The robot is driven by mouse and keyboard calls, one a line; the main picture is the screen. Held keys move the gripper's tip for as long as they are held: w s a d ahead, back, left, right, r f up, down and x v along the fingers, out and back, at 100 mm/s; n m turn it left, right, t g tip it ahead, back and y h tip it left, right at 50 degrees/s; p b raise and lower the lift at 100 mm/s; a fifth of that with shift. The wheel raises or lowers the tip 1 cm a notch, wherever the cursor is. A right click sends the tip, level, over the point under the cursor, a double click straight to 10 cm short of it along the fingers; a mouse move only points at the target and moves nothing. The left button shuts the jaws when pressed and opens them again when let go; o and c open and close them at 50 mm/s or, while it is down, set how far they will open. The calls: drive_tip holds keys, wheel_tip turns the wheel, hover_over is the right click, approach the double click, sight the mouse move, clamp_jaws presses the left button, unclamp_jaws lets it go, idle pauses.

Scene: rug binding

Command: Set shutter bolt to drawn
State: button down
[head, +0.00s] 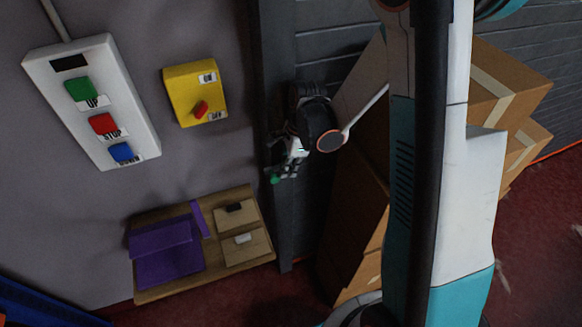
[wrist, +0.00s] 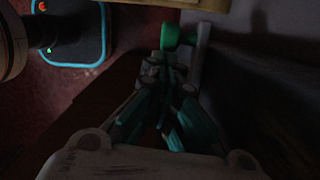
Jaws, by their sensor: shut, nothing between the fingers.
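The shutter bolt's green knob (head: 275,178) shows at the left edge of the dark door frame, low beside my gripper. In the wrist view the green knob (wrist: 178,37) is just beyond the fingertips, next to a grey upright bar. My gripper (head: 288,160) is shut and empty, close to the knob in the head view. In the wrist view its fingers (wrist: 165,65) come together just short of the knob; whether they touch it I cannot tell. The rest of the bolt is mostly hidden, so its position cannot be read.
A white control box (head: 92,100) with green, red and blue buttons and a yellow switch box (head: 195,92) are on the wall. A wooden panel (head: 155,293) with a purple flap and small drawers sits below. Cardboard boxes (head: 510,75) are stacked behind my arm.

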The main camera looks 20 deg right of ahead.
sight(275, 178)
drive_tip(key=shift+a, duration=0.1)
drive_tip(key=a, duration=0.4)
drive_tip(key=shift+a+b, duration=0.25)
drive_tip(key=shift+b, duration=0.15)
drive_tip(key=shift+d, duration=0.1)
drive_tip(key=shift+d+r, duration=0.25)
drive_tip(key=shift+d, duration=0.1)
drive_tip(key=d+r+p, duration=0.2)
drive_tip(key=d+r, duration=0.2)
drive_tip(key=r, duration=0.7)
drive_tip(key=shift+s+d+p, duration=0.3)
drive_tip(key=shift+s+p, duration=0.05)
drive_tip(key=shift+p, duration=0.05)
drive_tip(key=shift+r, duration=0.1)
